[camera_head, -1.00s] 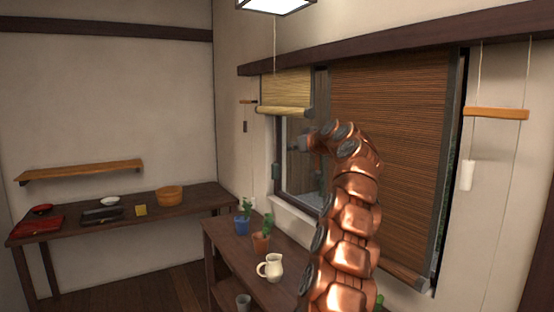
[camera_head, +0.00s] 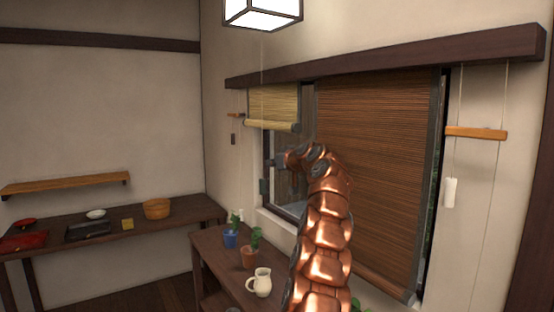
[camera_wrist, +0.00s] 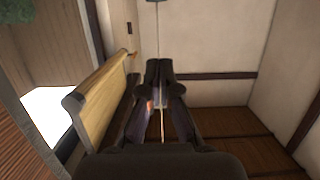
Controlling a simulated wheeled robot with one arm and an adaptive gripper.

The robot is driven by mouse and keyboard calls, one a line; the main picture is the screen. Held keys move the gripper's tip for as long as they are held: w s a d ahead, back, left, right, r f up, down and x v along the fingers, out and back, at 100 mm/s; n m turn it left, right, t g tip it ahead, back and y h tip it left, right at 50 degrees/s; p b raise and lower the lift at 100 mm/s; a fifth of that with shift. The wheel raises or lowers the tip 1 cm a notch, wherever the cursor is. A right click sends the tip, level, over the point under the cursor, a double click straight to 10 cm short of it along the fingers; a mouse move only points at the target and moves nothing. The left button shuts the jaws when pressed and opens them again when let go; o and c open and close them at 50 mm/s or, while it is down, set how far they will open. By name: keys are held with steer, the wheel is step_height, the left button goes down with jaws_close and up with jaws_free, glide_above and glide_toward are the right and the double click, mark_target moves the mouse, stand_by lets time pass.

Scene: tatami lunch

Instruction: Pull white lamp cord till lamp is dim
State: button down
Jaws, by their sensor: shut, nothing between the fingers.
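The lamp (camera_head: 262,14) hangs at the top of the head view, its white panels lit brightly. Its thin pale cord (camera_head: 262,70) hangs straight down past the light bamboo blind, with a dark grey-green pull (camera_head: 264,187) at its end. My gripper (camera_head: 279,160) is just right of the cord line, a little above the pull. In the wrist view, which looks upside down, my gripper's fingers (camera_wrist: 161,95) are shut. A thin cord (camera_wrist: 157,30) lines up with them, and a dark end piece (camera_wrist: 153,1) shows at the top edge. The fingers hide part of the cord.
A light bamboo blind (camera_head: 272,105) and a brown blind (camera_head: 370,170) cover the window close by. Other cords hang with a dark weight (camera_head: 233,139) and a white weight (camera_head: 450,192). Below stand potted plants (camera_head: 230,239) and a cream pitcher (camera_head: 260,283) on a low table.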

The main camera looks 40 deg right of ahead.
mark_target(264, 186)
steer(key=w+f+p, duration=0.2)
steer(key=w+f, duration=0.3)
steer(key=shift+d+f+p, duration=0.15)
steer(key=shift+f+p, duration=0.05)
steer(key=shift+p, duration=0.15)
stand_by(0.6)
steer(key=shift+f, duration=0.1)
step_height(264, 186, down, 4)
steer(key=b, duration=0.4)
steer(key=shift+b, duration=0.3)
